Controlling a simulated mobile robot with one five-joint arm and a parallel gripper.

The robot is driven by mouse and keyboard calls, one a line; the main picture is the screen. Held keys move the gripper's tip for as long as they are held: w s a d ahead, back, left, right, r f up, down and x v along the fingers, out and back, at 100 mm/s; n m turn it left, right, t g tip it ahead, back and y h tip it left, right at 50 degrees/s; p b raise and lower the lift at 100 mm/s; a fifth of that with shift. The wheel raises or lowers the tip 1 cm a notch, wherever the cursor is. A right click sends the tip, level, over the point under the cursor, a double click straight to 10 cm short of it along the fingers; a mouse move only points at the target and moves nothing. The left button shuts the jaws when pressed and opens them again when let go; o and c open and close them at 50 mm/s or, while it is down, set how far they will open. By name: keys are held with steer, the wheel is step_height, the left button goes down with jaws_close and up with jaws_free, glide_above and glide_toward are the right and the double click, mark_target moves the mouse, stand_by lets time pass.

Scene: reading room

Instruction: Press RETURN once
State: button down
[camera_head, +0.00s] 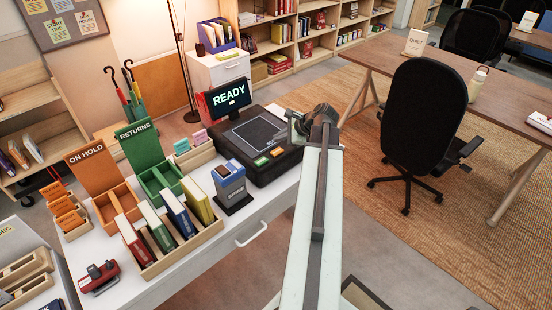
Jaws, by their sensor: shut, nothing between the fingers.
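A black desk station stands on the white counter, with a screen (229,96) reading READY and a flat dark pad (255,131). My gripper (297,122) is shut and empty at the far end of my raised arm. It appears beside the station's right edge, to the right of and above the buttons in the picture. My arm hides part of the floor behind it.
A blue-and-grey card device (231,187) stands in front of the station. To the left are a wooden tray of books (152,268), a green RETURNS bin (142,147) and an orange ON HOLD bin (91,170). A red stapler-like tool (99,278) lies at front left. A black chair (425,112) stands right.

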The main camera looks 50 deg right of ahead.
mark_target(279, 152)
steer(key=shift+f+b, duration=0.95)
steer(key=shift+f, duration=0.6)
stand_by(0.7)
steer(key=shift+f+b, duration=0.4)
steer(key=shift+f+b, duration=0.5)
stand_by(0.5)
steer(key=shift+r+p, duration=0.9)
step_height(279, 152, up, 5)
steer(key=p, duration=0.5)
steer(key=shift+r, duration=0.1)
